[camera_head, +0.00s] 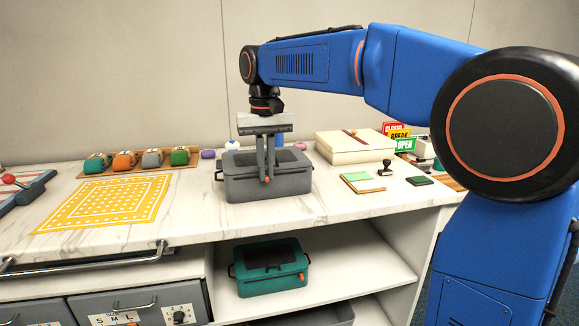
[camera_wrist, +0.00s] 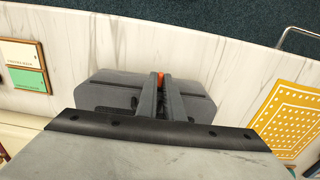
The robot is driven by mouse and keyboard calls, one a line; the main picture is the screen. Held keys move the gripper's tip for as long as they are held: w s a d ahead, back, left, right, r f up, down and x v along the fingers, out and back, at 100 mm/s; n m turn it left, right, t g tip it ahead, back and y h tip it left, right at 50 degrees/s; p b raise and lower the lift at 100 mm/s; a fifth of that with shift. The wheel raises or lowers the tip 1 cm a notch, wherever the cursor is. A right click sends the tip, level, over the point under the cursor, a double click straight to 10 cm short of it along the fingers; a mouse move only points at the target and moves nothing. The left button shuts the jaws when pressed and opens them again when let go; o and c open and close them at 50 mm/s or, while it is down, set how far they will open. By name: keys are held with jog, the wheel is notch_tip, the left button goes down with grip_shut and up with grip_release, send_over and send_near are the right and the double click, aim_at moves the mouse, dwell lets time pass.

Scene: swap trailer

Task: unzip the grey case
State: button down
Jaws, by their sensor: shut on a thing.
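The grey case (camera_head: 240,185) stands on the marble-patterned counter, its lid closed as far as I can see. It also shows in the wrist view (camera_wrist: 110,82). My gripper (camera_head: 267,180) points down over the case, with its fingers at the front side. In the wrist view my gripper (camera_wrist: 160,82) has its two fingers close together on a small orange zip pull (camera_wrist: 160,76) at the case's edge. The fingers hide most of the pull and part of the case's top. I cannot tell how far along the zip the pull stands.
A teal case (camera_head: 270,268) sits on the shelf below. A cream box (camera_head: 355,147), notepads (camera_head: 362,182) and a stamp (camera_head: 386,168) are to the right.

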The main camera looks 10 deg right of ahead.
jog(key=a, duration=0.8)
jog(key=shift+s, duration=0.1)
jog(key=c, duration=1.9)
grip_release()
jog(key=shift+o, duration=0.2)
jog(key=shift+r, duration=0.1)
notch_tip(320, 180, up, 17)
jog(key=shift+d, duration=0.2)
